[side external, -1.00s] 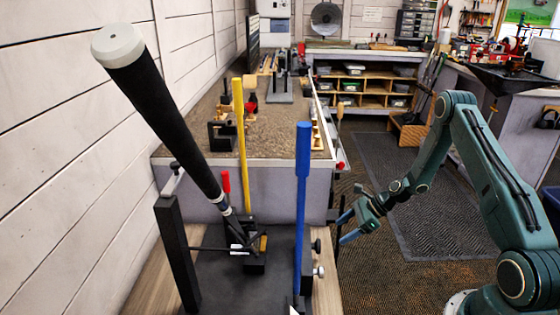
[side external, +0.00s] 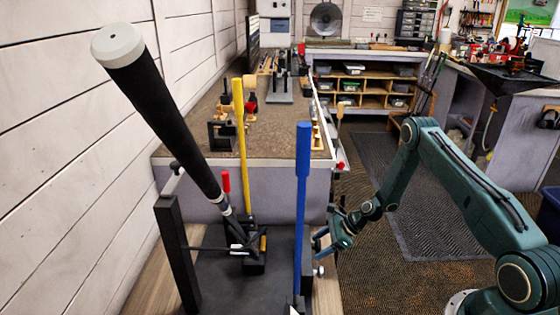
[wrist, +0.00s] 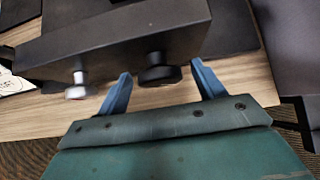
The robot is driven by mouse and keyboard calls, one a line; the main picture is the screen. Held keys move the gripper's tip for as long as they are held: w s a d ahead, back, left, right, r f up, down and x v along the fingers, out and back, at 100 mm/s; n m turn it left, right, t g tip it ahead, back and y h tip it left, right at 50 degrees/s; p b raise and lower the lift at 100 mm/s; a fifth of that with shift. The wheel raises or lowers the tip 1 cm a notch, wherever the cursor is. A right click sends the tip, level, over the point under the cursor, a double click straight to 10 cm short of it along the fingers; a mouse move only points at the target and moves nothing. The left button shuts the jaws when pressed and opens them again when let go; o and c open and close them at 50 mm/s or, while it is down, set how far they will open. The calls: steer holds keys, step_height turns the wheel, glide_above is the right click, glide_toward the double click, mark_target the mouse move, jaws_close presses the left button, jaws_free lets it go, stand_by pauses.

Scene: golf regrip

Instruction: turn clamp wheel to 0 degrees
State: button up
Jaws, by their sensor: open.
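A round black knob (wrist: 160,73) and a silver knob (wrist: 80,90) stick out from a long black block (wrist: 115,42) in the wrist view. Either could be the clamp wheel; no angle mark is readable on them. My gripper (wrist: 161,68) is open, its blue fingers apart on either side of the black knob, and I cannot tell whether they touch it. In the side view my gripper (side external: 320,243) is beside the bench edge, right of the blue upright bar. The silver knob (side external: 319,271) shows just below it; the black knob is hidden there.
A golf club with black grip (side external: 160,115) leans over the black stand. A blue bar (side external: 302,200) and a yellow bar (side external: 241,150) stand upright nearby. The wooden bench edge (wrist: 255,90) lies under the block.

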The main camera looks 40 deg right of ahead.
steer(key=c, duration=1)
steer(key=shift+h, duration=0.3)
steer(key=n+t+h, duration=0.1)
steer(key=t+h, duration=0.1)
steer(key=n+t, duration=0.1)
steer(key=shift+s+a+f+n+t+h, duration=0.2)
steer(key=shift+s+n+t+h, duration=0.1)
steer(key=shift+t+h, duration=0.1)
steer(key=shift+n+t+h, duration=0.9)
steer(key=shift+n+t, duration=0.4)
steer(key=shift+t, duration=0.4)
steer(key=shift+a, duration=0.1)
steer(key=o, duration=1)
